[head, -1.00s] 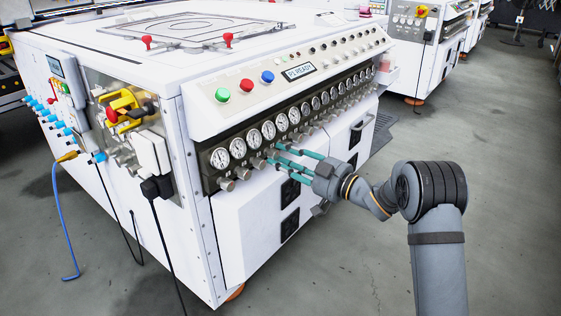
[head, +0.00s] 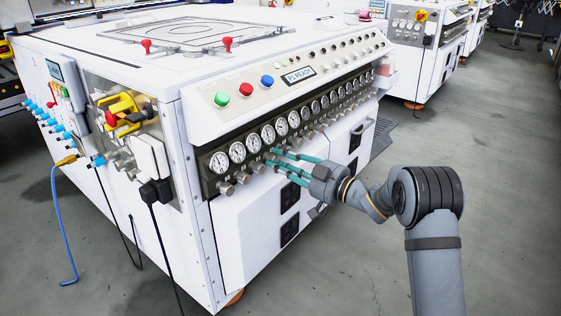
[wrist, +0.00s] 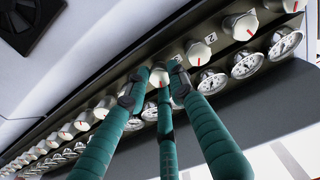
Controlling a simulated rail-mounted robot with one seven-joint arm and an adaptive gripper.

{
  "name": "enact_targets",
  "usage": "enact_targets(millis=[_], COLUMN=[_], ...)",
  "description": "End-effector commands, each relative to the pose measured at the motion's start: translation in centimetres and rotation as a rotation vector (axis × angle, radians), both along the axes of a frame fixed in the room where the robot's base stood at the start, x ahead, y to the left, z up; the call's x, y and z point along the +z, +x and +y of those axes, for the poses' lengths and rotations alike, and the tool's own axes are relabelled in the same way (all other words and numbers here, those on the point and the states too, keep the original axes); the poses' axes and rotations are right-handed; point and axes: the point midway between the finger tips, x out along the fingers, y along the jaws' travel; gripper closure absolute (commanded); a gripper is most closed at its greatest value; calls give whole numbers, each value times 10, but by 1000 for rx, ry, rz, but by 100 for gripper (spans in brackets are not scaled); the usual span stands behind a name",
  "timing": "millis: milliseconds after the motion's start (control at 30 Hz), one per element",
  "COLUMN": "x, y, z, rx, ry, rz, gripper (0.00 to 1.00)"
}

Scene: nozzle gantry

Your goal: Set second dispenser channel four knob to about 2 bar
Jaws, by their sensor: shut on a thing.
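A row of silver knobs, each with a red pointer line, runs along the front panel (head: 207,175) under a row of round white gauges. My gripper (head: 268,160), with three teal fingers, is shut on the fourth knob from the left end. In the wrist view my fingers close around this knob (wrist: 158,76), and its face shows between the tips. In the head view my fingers largely hide it. The fourth gauge (head: 268,133) stands above it; its needle is too small to read. Three free knobs, including the neighbouring knob (wrist: 198,51), show to the right in the wrist view.
Green, red and blue buttons (head: 245,89) and a small lit display (head: 298,75) sit above the gauges. White cabinet doors with black vents (head: 290,195) lie below the knobs. The grey floor in front is clear. More white machines stand behind at right.

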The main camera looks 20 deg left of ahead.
Motion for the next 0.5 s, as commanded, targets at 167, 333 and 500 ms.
enact_targets(millis=[167, 333, 500], x=[3, 3, 4], y=[-1, -1, -1], z=[1, 2, 2], rx=[4, 4, 4], ry=[0, -6, -11], rz=[-17, -37, -53], gripper=[100, 100, 100])
